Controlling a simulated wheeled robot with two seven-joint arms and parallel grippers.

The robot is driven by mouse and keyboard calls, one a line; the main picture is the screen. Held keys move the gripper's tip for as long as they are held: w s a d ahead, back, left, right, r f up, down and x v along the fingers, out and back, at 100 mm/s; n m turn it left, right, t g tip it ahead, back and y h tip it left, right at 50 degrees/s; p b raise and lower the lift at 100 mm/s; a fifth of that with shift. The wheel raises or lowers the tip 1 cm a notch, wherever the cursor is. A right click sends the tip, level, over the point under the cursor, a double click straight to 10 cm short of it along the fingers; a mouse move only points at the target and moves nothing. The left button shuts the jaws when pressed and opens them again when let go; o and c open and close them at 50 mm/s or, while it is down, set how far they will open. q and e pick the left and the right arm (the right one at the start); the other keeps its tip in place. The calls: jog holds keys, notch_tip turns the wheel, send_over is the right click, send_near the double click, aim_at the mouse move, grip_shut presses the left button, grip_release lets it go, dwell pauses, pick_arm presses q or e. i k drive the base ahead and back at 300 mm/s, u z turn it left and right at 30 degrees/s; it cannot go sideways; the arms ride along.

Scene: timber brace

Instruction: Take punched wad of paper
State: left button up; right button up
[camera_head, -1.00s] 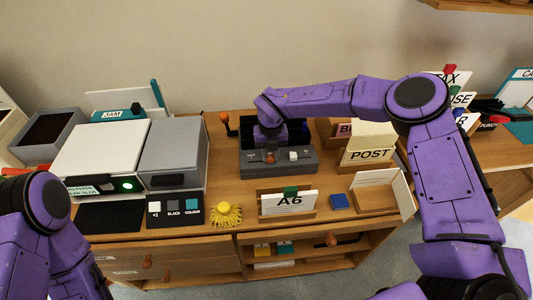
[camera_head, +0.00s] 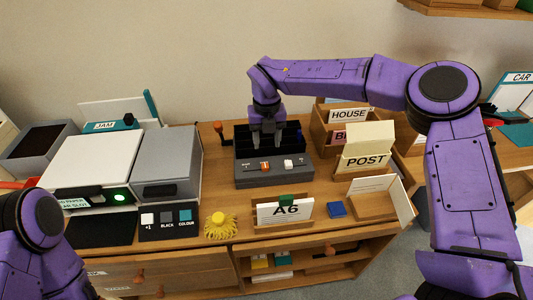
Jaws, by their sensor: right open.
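I cannot make out a punched wad of paper in the head view. My right gripper (camera_head: 267,143) points down over the black slotted back part of a grey unit (camera_head: 262,178) with an orange and a white control on its front. The gripper is open, and its grey fingers show at the black slots. I see no paper between the fingers, and the arm and slot walls hide part of the inside. My left arm shows at the lower left edge; its gripper is out of the picture.
An orange-knobbed lever (camera_head: 219,128) stands left of the unit. A printer-like machine (camera_head: 95,165) is at left. In front are a yellow spiky thing (camera_head: 221,225), an A6 card holder (camera_head: 285,212) and a blue block (camera_head: 337,209). The POST holder (camera_head: 366,162) stands at right.

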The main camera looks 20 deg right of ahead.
aim_at(288, 209)
jog(key=k, duration=1)
